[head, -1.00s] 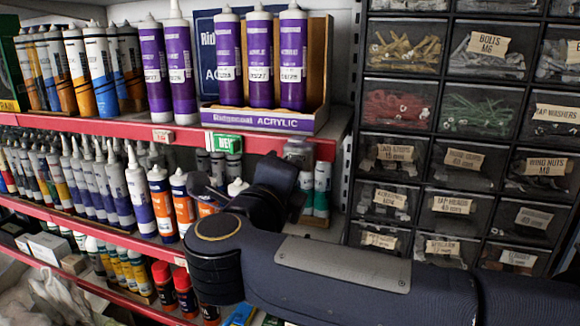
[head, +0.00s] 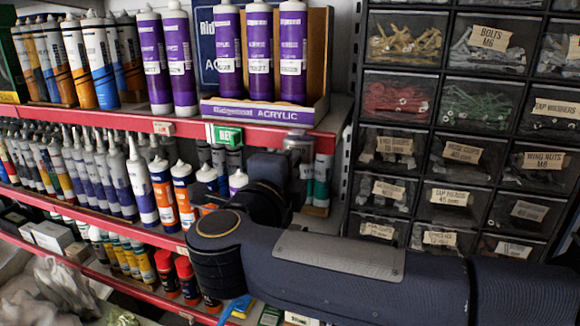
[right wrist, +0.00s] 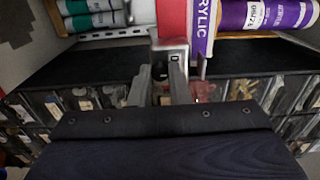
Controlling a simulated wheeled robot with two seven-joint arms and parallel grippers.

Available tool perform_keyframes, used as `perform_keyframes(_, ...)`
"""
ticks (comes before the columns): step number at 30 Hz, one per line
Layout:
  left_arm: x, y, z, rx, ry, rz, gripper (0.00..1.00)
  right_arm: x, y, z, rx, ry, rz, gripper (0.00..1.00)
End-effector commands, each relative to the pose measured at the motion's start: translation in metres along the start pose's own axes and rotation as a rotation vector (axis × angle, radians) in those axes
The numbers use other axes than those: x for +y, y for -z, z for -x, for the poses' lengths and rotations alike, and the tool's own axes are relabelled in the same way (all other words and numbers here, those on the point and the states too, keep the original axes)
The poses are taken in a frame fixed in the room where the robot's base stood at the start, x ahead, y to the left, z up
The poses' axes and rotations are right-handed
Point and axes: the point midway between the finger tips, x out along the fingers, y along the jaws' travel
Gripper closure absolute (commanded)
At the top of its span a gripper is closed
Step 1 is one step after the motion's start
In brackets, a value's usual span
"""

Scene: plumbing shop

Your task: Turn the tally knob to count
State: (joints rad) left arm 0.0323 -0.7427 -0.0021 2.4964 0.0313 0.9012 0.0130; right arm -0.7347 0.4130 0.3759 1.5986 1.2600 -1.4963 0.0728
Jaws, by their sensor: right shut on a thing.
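The tally counter (right wrist: 172,49) is a small silver-grey housing with a little digit window, on the shelf edge in the right wrist view. It also shows partly in the head view (head: 299,141), behind my right gripper. My right gripper (right wrist: 161,76) has its two grey fingers on either side of a small dark knob (right wrist: 160,73) at the counter and is shut on it. The knob is mostly hidden between the fingers. In the head view my right gripper (head: 276,170) is dark and hides the knob. My left gripper is not in view.
A red shelf edge (head: 170,126) carries purple tubes and a purple acrylic box (head: 263,114). Rows of cartridges (head: 100,170) stand below, close to the left of my right gripper. Labelled small-parts drawers (head: 460,120) fill the right side.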

Motion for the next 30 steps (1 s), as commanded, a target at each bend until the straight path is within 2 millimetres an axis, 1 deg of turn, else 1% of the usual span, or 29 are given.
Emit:
perform_keyframes(2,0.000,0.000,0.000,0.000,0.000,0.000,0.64,0.001,-0.001,0.000,-0.002,-0.002,0.002,1.00)
perform_keyframes(3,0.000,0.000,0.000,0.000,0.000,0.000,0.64,0.001,-0.001,0.000,-0.002,-0.002,0.002,0.79)
perform_keyframes(7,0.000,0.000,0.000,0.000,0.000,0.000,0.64,0.001,0.000,0.000,-0.001,-0.001,0.001,0.63)
perform_keyframes(14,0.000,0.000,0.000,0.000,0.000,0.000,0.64,0.000,0.000,0.000,0.000,-0.001,0.000,0.63)
perform_keyframes(17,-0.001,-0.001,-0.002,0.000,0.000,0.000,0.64,0.001,-0.001,0.004,-0.001,0.000,-0.001,0.63)
perform_keyframes(20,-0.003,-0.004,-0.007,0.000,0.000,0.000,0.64,0.003,-0.001,0.017,-0.003,0.000,-0.001,0.63)
perform_keyframes(27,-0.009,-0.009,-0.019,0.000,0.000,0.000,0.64,0.003,-0.001,0.058,-0.004,0.000,-0.001,0.63)
perform_keyframes(30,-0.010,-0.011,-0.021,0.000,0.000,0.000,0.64,0.002,-0.001,0.070,-0.004,0.000,0.000,0.63)
